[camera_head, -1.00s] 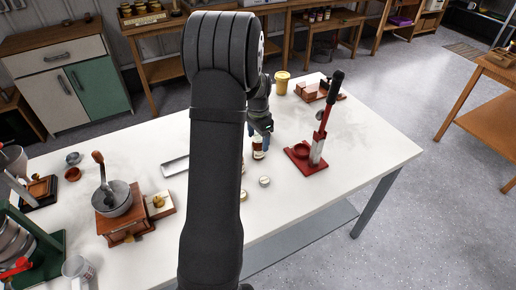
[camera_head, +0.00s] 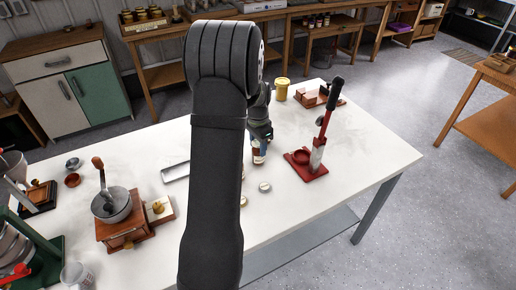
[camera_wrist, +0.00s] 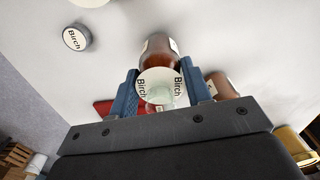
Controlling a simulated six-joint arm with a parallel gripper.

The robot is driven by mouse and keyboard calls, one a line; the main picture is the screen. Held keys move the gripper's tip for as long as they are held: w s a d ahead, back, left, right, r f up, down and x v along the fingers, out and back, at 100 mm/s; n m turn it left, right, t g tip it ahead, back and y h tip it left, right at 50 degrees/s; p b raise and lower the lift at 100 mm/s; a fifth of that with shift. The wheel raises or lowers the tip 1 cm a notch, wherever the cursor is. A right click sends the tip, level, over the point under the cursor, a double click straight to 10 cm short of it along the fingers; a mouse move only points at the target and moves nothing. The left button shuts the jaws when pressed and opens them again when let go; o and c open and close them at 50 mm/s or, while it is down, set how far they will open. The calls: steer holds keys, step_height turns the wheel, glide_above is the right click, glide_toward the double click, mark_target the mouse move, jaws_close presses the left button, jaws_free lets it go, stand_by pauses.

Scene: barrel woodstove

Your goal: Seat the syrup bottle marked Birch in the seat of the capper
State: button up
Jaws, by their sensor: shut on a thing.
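My gripper (camera_head: 261,136) is shut on an amber syrup bottle (camera_head: 259,155) on the left of the capper. In the wrist view, its blue fingers (camera_wrist: 160,92) stand on both sides of the bottle's white collar, marked Birch; the amber body (camera_wrist: 158,50) shows beyond. The red capper (camera_head: 318,145) stands on the table with its long lever raised and black handle up. Its round red seat (camera_head: 299,157) looks empty, to the right of the bottle and apart from it. I cannot tell whether the bottle touches the table. Part of the red capper (camera_wrist: 101,106) shows behind the left finger.
A second amber bottle (camera_wrist: 222,86) is close to the right finger in the wrist view. A cap marked Birch (camera_wrist: 76,37) lies on the table. Loose caps (camera_head: 264,187) lie before the capper. A yellow jar (camera_head: 282,89) and a brown block stand behind. A grinder stands left.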

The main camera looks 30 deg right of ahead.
step_height(320, 180, up, 4)
steer(key=shift+f, duration=0.1)
steer(key=s+d+r, duration=0.5)
steer(key=s+r, duration=0.1)
steer(key=s, duration=0.4)
steer(key=w+d+r+m, duration=0.4)
steer(key=d+r+m, duration=0.55)
steer(key=m, duration=0.75)
steer(key=f, duration=1.8)
steer(key=shift+s+d+f, duration=0.1)
steer(key=shift+s+d, duration=0.05)
steer(key=shift+d, duration=0.2)
steer(key=shift+f, duration=0.2)
steer(key=o, duration=1.1)
steer(key=shift+o, duration=0.2)
steer(key=shift+r, duration=0.1)
